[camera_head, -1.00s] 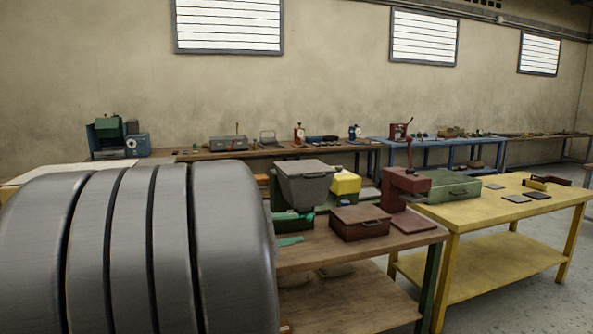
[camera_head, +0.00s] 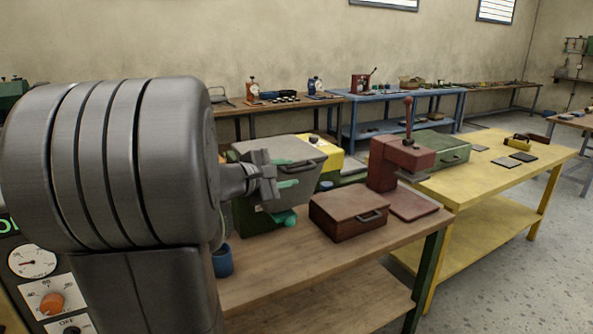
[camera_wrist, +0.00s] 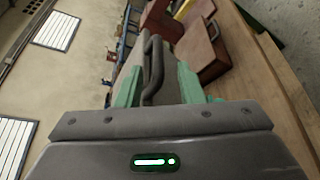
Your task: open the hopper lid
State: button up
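The grey hopper (camera_head: 298,192) sits on a green machine on the wooden bench, and its grey lid (camera_head: 290,146) looks shut. My gripper (camera_head: 291,173) is at the hopper's front, just below the lid's edge. In the wrist view, my gripper's two green fingers (camera_wrist: 160,85) stand apart, with the dark bar handle (camera_wrist: 153,68) between them. A gap shows beside the handle, so the gripper looks open around it and not clamped. The handle is hard to make out in the head view, behind the fingers.
A dark red box (camera_head: 346,213) and a red press (camera_head: 400,158) stand right of the hopper. A yellow box (camera_head: 322,155) is behind it. A blue cup (camera_head: 222,262) stands at the bench's left. The bench front is clear.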

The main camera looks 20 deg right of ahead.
aim_at(293, 171)
jog(key=x, duration=0.5)
jog(key=shift+w, duration=0.1)
grip_shut()
